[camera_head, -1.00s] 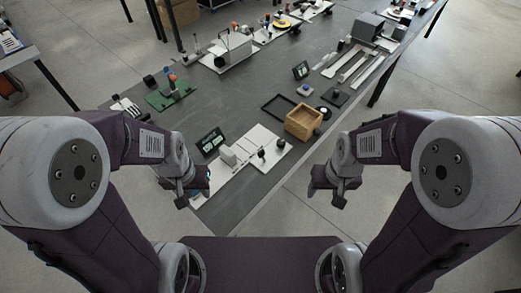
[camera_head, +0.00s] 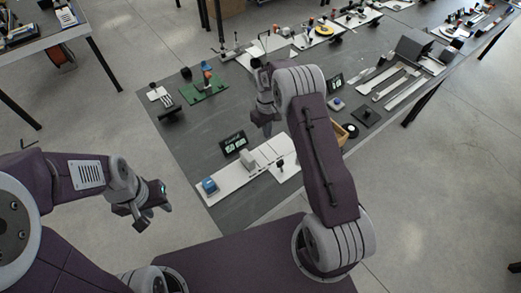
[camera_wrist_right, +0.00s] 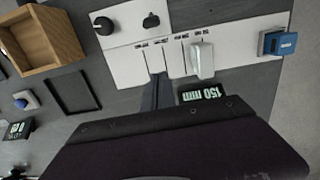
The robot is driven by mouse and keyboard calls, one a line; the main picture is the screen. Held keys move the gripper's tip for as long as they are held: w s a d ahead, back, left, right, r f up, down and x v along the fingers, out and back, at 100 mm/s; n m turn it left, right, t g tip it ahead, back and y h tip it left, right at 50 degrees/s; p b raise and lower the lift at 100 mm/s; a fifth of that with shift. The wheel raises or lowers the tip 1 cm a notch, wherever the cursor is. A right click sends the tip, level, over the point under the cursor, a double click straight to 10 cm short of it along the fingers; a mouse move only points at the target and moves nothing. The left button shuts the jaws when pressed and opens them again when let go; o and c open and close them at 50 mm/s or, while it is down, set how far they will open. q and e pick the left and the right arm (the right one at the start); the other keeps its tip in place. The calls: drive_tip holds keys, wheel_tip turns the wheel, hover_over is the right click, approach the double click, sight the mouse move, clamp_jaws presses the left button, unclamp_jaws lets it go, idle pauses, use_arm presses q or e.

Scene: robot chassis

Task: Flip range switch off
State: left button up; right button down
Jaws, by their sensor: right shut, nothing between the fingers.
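I cannot tell for sure which control is the range switch, as the labels are too small to read. A white panel (camera_wrist_right: 130,66) has a pale raised block (camera_wrist_right: 202,60) standing on it; in the head view the block (camera_head: 247,158) sits in front of a small display. A blue block (camera_wrist_right: 278,43) is at the panel's end. Beside it a white plate carries a black knob (camera_wrist_right: 103,25) and a small black lever (camera_wrist_right: 150,20). My right gripper (camera_head: 266,124) is shut and empty above the table near the panel (camera_head: 232,178). My left gripper (camera_head: 143,207) hangs off the table; its jaws are unclear.
A display reading 150 mm (camera_wrist_right: 200,93) stands beside the panel. A wooden box (camera_wrist_right: 42,38) and a black frame (camera_wrist_right: 70,92) lie nearby. A green board (camera_head: 205,90) is farther back on the grey table. My right arm hides part of the table.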

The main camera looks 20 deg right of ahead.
sight(280, 163)
drive_tip(key=shift+s+d+f+g, duration=0.3)
drive_tip(key=shift+s+f, duration=0.4)
drive_tip(key=shift+s, duration=0.1)
drive_tip(key=f, duration=0.3)
drive_tip(key=f+p, duration=0.1)
drive_tip(key=f, duration=0.2)
drive_tip(key=f+p, duration=0.1)
drive_tip(key=f, duration=0.1)
drive_tip(key=shift+s+d+f, duration=0.15)
drive_tip(key=shift+s+f, duration=0.2)
drive_tip(key=shift+f, duration=0.05)
drive_tip(key=p, duration=0.1)
drive_tip(key=s+p, duration=0.1)
drive_tip(key=s+d+p, duration=0.1)
drive_tip(key=shift+s+r, duration=0.25)
drive_tip(key=shift+s+d+r, duration=0.1)
drive_tip(key=shift+s, duration=0.4)
